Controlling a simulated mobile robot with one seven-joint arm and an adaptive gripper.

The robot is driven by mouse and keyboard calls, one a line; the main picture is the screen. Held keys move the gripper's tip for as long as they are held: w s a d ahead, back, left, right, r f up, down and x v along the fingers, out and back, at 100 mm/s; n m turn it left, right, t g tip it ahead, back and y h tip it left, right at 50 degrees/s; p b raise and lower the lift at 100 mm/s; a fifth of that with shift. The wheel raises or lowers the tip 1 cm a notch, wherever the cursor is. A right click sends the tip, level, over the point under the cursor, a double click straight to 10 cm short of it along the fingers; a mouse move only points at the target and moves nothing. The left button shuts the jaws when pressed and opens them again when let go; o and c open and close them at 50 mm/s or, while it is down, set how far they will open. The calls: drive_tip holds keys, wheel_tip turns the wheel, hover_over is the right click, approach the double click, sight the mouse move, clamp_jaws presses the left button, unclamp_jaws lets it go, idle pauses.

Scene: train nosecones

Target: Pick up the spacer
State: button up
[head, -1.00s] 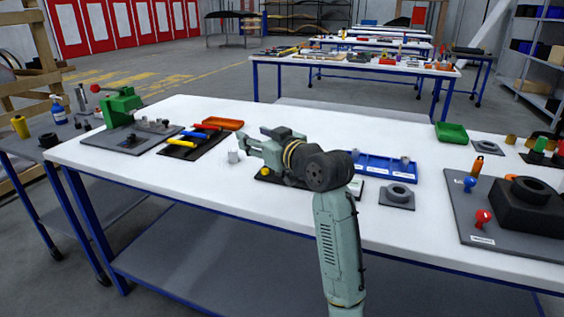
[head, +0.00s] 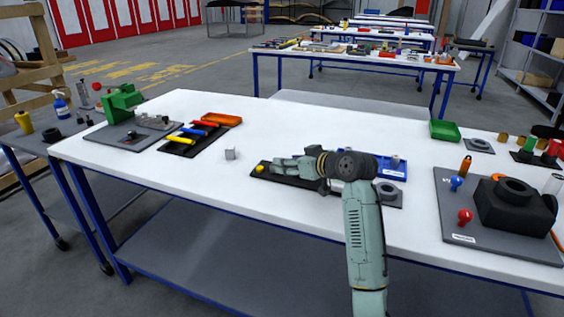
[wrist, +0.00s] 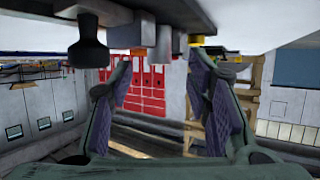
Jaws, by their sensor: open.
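My gripper (head: 280,163) is open and low over a narrow black tray (head: 259,175), pointing left along it. In the wrist view, which looks upside down, my open fingers (wrist: 160,62) show with small grey parts beyond or between their tips: a grey piece (wrist: 163,44) near the middle and another (wrist: 132,34) beside it. No part is visibly held. A dark knob-like part (wrist: 88,47) is further left. A small yellow part (head: 259,168) sits at the tray's left end. I cannot tell which grey part is the spacer; a grey block (head: 230,153) also stands on the table.
A blue bin (head: 385,165) and a grey plate with a ring (head: 388,190) lie right of my gripper. A large grey board (head: 450,230) with a black block is further right. A tool mat (head: 185,145) and green press (head: 122,102) are left. The front table strip is clear.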

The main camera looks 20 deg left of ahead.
drive_tip(key=shift+x, duration=0.9)
drive_tip(key=shift+c, duration=0.2)
clamp_jaws()
